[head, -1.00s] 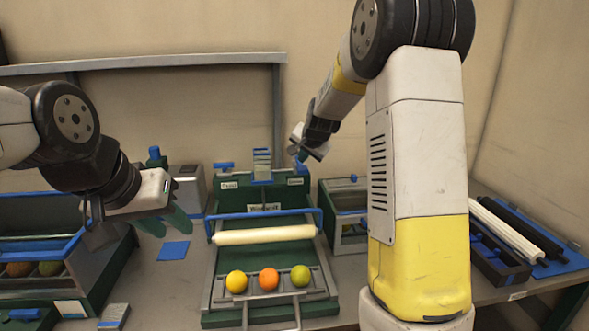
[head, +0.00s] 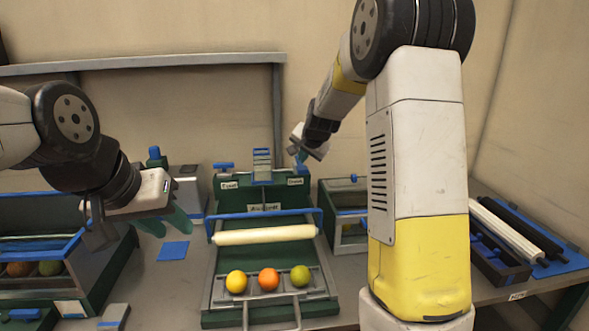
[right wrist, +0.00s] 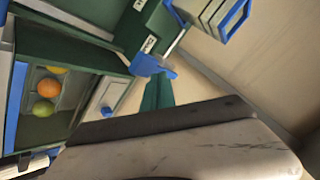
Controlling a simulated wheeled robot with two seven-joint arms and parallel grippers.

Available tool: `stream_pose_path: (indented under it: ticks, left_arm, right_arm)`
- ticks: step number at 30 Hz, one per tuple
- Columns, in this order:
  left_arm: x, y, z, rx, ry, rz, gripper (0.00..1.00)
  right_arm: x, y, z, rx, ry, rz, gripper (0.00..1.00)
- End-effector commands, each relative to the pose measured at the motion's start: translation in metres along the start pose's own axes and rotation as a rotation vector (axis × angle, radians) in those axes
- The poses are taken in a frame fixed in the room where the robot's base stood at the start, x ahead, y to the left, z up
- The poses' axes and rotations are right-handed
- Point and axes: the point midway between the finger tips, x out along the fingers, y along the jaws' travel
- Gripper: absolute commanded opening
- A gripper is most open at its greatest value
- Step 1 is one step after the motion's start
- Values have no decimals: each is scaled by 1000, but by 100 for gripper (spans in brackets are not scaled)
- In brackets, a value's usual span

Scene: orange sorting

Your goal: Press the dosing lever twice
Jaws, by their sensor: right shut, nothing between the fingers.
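The green dosing machine (head: 262,198) stands at the back centre, with a blue lever on each side of its top. The right blue lever (head: 301,167) is close below my right gripper (head: 303,154). In the right wrist view, the blue lever (right wrist: 150,65) lies at the tips of my shut, empty green fingers (right wrist: 157,88); I cannot tell whether they touch. The left blue lever (head: 223,166) stands apart. My left gripper (head: 165,224) hangs open and empty over the table at the left. The small labels on the machine are hard to read.
A yellow fruit (head: 236,281), an orange (head: 269,279) and a green fruit (head: 300,276) lie in the front tray, below a white roller (head: 264,235). A bin with fruit (head: 92,262) stands left. Black and white rollers (head: 520,232) lie right.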

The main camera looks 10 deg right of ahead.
Motion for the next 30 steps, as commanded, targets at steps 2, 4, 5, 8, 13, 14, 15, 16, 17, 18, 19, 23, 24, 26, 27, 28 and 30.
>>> stream_pose_path:
  ticks: [2, 4, 5, 8, 13, 14, 15, 16, 17, 18, 19, 23, 24, 26, 27, 28, 30]
  left_arm:
    - [0, 0, 0, 0, 0, 0, 34]
    - [0, 0, 0, 0, 0, 0, 34]
    - [0, 0, 0, 0, 0, 0, 34]
    - [0, 0, 0, 0, 0, 0, 34]
    - [0, 0, 0, 0, 0, 0, 34]
    - [0, 0, 0, 0, 0, 0, 34]
    - [0, 0, 0, 0, 0, 0, 34]
    - [0, 0, 0, 0, 0, 0, 34]
    - [0, 0, 0, 0, 0, 0, 34]
    - [0, 0, 0, 0, 0, 0, 34]
    - [0, 0, 0, 0, 0, 0, 34]
    - [0, 0, 0, 0, 0, 0, 34]
    - [0, 0, 0, 0, 0, 0, 34]
    - [0, 0, 0, 0, 0, 0, 34]
    - [0, 0, 0, 0, 0, 0, 34]
    - [0, 0, 0, 0, 0, 0, 34]
    - [0, 0, 0, 0, 0, 0, 34]
  right_arm:
    - [0, 0, 0, 0, 0, 0, 0]
    - [0, 0, 0, 0, 0, 0, 0]
    - [0, 0, 0, 0, 0, 0, 0]
    - [0, 0, 0, 0, 0, 0, 0]
    - [4, 3, 2, 0, 0, 1, 0]
    - [4, 4, 3, 1, 0, 1, 0]
    - [5, 4, 3, 1, 1, 1, 0]
    - [6, 5, 4, 1, 1, 0, 0]
    - [6, 5, 4, 1, 1, 0, 0]
    - [6, 5, 4, 1, 1, 0, 0]
    - [6, 4, 4, 1, 1, 0, 0]
    - [6, 4, 4, 0, 1, 0, 0]
    - [6, 4, 4, 0, 0, 0, 0]
    - [6, 4, 4, 0, 0, 0, 0]
    - [6, 4, 4, 0, 0, 0, 0]
    - [6, 5, 4, 0, 0, 0, 0]
    - [6, 5, 5, 0, 0, 0, 0]
